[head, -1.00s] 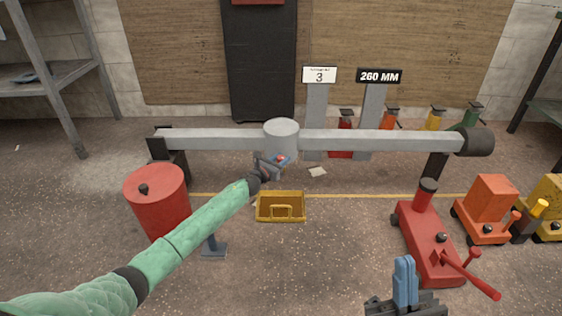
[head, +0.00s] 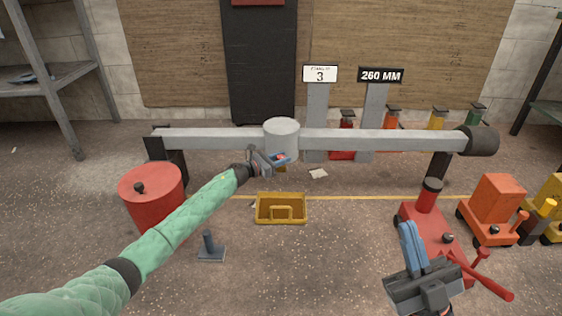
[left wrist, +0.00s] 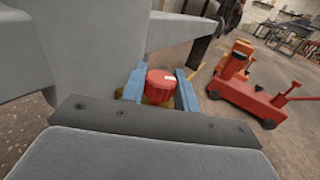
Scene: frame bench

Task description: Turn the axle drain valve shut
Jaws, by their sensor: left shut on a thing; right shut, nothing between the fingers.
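The axle (head: 350,141) is a long grey beam with a round hub housing (head: 281,138) at its middle, held across two dark stands. The drain valve has a red handle (left wrist: 160,86) with a small white mark, seen in the left wrist view beside the grey housing; brassy metal shows around its base. My left gripper (head: 280,158) is at the lower front of the housing, its blue fingers shut on the red handle. In the head view the handle is mostly hidden by the gripper. My right gripper (head: 411,246) is shut and empty at the lower right, apart from the axle.
A yellow tray (head: 281,221) lies on the floor below the housing. A red drum (head: 150,200) stands left. A red jack (head: 432,226) is close behind my right gripper, with an orange jack (head: 492,210) farther right. Open floor lies in front of the tray.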

